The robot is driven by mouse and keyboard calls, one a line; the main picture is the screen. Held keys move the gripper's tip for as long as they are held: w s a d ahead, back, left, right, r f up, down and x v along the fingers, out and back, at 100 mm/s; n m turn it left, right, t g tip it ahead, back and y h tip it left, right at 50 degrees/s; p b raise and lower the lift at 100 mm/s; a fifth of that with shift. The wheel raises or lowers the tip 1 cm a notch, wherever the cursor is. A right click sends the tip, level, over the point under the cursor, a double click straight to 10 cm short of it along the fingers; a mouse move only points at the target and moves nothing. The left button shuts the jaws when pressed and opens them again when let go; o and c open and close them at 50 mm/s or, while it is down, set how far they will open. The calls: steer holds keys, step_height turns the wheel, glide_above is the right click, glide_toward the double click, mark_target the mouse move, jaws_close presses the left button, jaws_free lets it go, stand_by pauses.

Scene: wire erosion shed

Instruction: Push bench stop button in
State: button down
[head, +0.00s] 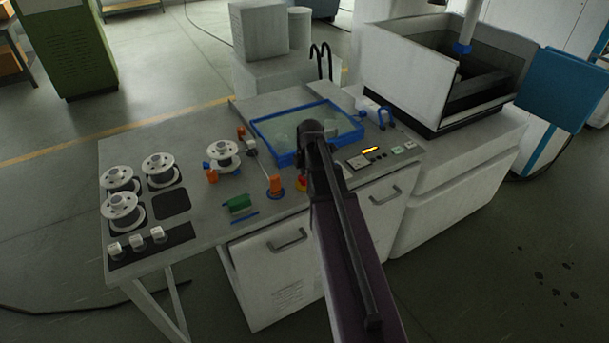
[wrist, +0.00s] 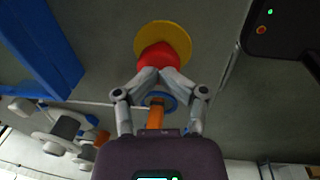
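The bench stop button is a red cap (wrist: 157,57) on a yellow round collar (wrist: 181,38), set in the grey bench top in the wrist view. In the head view only a small red and yellow part of the button (head: 301,183) shows beside my arm, which hides the rest. My gripper (wrist: 158,73) has its two fingertips together, with nothing seen between them. The tips overlap the near edge of the red cap in the wrist view. I cannot tell whether they touch it. The gripper's fingers are hidden behind my arm in the head view.
An orange post on a blue ring (head: 275,187) stands just left of the button. A blue-rimmed tray (head: 272,141) lies behind it. A dark control panel (head: 367,157) with lit display is to the right. White spools (head: 124,206) stand at the left of the bench (head: 190,220).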

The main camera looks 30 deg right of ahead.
step_height(320, 180, up, 14)
steer(key=s+p, duration=0.2)
steer(key=p, duration=1.2)
steer(key=shift+d, duration=0.2)
steer(key=shift+r, duration=0.1)
stand_by(0.4)
steer(key=s+a+f+m+b, duration=0.3)
steer(key=s+a+f+m, duration=0.1)
steer(key=a+m, duration=0.5)
steer(key=s+a+f+m+g+b, duration=0.1)
steer(key=s+a+f+m+b, duration=0.2)
steer(key=s+a+m, duration=0.4)
steer(key=shift+s+a+f+m+g+b, duration=0.3)
steer(key=shift+a+m+b, duration=0.35)
steer(key=shift+a+m, duration=0.95)
steer(key=shift+w+a+n, duration=0.1)
steer(key=shift+a+n, duration=0.3)
